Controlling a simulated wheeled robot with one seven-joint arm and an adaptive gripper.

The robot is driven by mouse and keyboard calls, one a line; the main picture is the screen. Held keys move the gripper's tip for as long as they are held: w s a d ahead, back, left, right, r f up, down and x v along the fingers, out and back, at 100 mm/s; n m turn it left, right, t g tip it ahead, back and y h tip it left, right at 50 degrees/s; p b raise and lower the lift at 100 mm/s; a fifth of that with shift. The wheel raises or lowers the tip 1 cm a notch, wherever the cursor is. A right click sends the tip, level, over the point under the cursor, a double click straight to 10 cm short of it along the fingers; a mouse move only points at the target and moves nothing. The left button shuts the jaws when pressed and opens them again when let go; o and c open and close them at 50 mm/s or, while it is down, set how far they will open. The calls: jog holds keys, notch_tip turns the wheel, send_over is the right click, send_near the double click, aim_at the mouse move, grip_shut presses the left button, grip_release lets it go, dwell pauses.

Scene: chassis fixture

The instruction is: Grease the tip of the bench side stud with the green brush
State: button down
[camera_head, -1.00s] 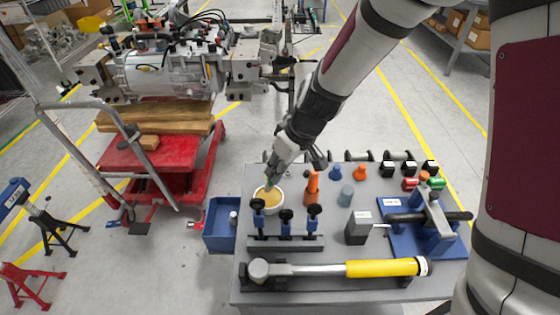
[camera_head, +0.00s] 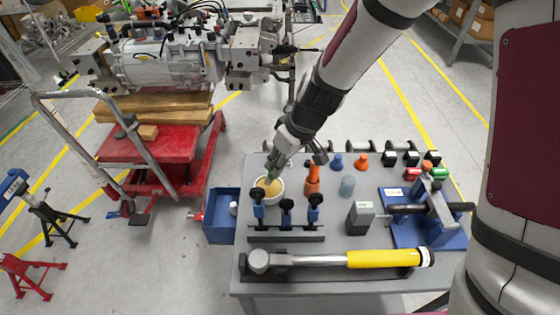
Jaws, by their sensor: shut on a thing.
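The grey bench (camera_head: 300,222) carries black-knobbed blue tools (camera_head: 287,213), an orange bottle (camera_head: 312,180), a yellow-handled wrench (camera_head: 385,258) and a blue clamp stand (camera_head: 435,222). A blue bin (camera_head: 220,232) is at its left. Floor shows between bench and red cart (camera_head: 150,150).

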jog(key=shift+f+b, duration=0.65)
jog(key=shift+f, duration=0.05)
dwell(1.7)
jog(key=shift+r+p, duration=2.2)
jog(key=shift+r, duration=1.35)
